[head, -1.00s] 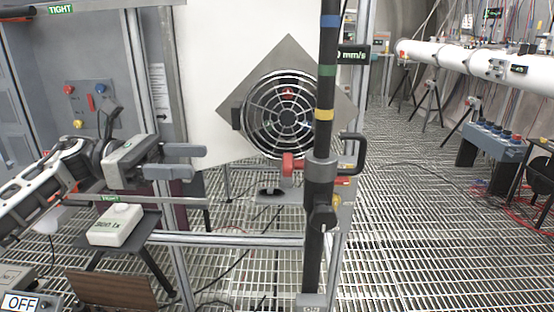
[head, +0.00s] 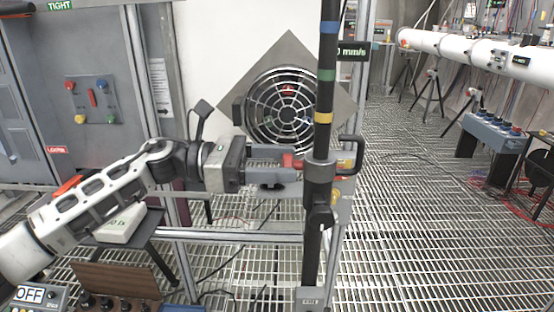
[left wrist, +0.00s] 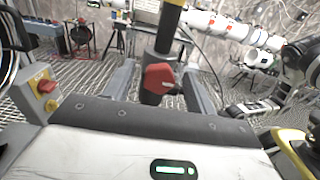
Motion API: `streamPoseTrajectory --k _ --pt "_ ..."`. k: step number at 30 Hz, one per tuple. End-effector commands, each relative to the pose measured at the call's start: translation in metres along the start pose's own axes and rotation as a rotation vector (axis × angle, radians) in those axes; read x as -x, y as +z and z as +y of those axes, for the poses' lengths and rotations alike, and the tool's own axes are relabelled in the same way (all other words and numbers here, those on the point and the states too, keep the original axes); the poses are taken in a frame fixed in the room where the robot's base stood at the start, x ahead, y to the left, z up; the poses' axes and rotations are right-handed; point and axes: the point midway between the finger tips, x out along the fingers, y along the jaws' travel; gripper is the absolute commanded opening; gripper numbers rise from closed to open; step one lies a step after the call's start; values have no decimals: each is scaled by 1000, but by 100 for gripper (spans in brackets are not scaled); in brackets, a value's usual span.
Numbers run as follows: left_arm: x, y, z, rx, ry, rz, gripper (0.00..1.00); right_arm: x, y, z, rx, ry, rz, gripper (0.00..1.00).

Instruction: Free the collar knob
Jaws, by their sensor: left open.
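A black upright pole (head: 325,95) with blue, green and yellow bands carries a grey collar (head: 320,174). A red knob (head: 290,160) sticks out of the collar's left side. My left gripper (head: 283,164) reaches in from the left, open, with its fingers close to the knob. In the left wrist view the red knob (left wrist: 160,78) stands between the two spread fingers, with a visible gap on each side. The grey collar (left wrist: 150,97) is behind it there.
A black handle (head: 353,153) juts right of the collar, and a dark lower clamp (head: 322,214) sits below. A round fan grille (head: 287,112) is behind the pole. A grey cabinet (head: 85,60) stands at left. The grating floor at right is largely clear.

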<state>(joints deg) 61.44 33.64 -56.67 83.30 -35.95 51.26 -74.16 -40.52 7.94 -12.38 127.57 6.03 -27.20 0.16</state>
Motion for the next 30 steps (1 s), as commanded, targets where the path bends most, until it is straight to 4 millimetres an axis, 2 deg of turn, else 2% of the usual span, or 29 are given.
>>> streamPoseTrajectory --k 5,9,10,20,30 --pt "0 0 0 0 1 0 56 0 0 0 -2 1 2 36" --pt "0 0 0 0 1 0 17 0 0 0 -1 2 2 36" --pt "0 0 0 0 1 0 12 0 0 0 -1 2 2 36" --pt "1 0 0 31 1 -1 12 0 -2 0 -1 2 2 36" --pt "1 1 1 237 2 -2 12 3 -7 -1 -3 1 -1 36"
